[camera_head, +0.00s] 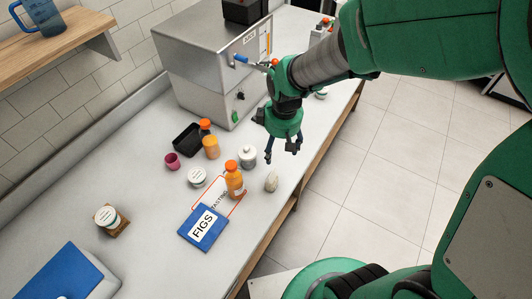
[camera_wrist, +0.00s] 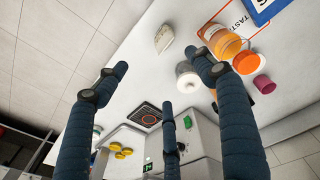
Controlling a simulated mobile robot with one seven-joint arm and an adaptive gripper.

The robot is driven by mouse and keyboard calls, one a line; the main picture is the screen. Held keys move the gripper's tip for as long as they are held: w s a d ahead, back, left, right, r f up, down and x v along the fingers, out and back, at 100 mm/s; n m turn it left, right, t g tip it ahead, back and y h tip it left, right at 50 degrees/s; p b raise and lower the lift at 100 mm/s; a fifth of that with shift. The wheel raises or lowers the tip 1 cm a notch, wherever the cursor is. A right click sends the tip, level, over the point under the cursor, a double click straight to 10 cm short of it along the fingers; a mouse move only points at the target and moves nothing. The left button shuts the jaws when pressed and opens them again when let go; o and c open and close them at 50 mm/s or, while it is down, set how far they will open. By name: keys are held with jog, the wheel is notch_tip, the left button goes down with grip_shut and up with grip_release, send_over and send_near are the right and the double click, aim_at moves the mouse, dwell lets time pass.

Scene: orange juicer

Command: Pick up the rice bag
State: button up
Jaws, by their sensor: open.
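A small off-white bag (camera_head: 271,181), likely the rice bag, stands on the counter near its right edge, beside the orange bottle. It also shows in the wrist view (camera_wrist: 164,39), near the top middle. Its label cannot be read. My gripper (camera_head: 282,153) hangs above the counter, just beyond the bag in the head view, with its dark blue fingers spread, empty and apart from the bag. In the wrist view my gripper (camera_wrist: 158,66) shows its fingers wide open, with the bag beyond the tips.
An orange bottle (camera_head: 235,184), a white lidded jar (camera_head: 247,156) and a blue FIGS packet (camera_head: 203,228) are close to the bag. A large steel machine (camera_head: 208,65) stands behind. The counter's wooden edge (camera_head: 288,209) drops to the tiled floor on the right.

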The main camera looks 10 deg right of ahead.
jog(key=n+g, duration=0.1)
jog(key=n, duration=0.1)
send_over(272, 172)
notch_tip(272, 172, down, 10)
jog(key=shift+w+f, duration=0.1)
jog(key=shift+f+b, duration=1.05)
jog(key=shift+f, duration=3.2)
jog(key=shift+a+f+b, duration=0.15)
jog(key=shift+f+b, duration=0.7)
jog(key=shift+f, duration=1.75)
jog(key=shift+c, duration=0.5)
jog(key=c, duration=1.3)
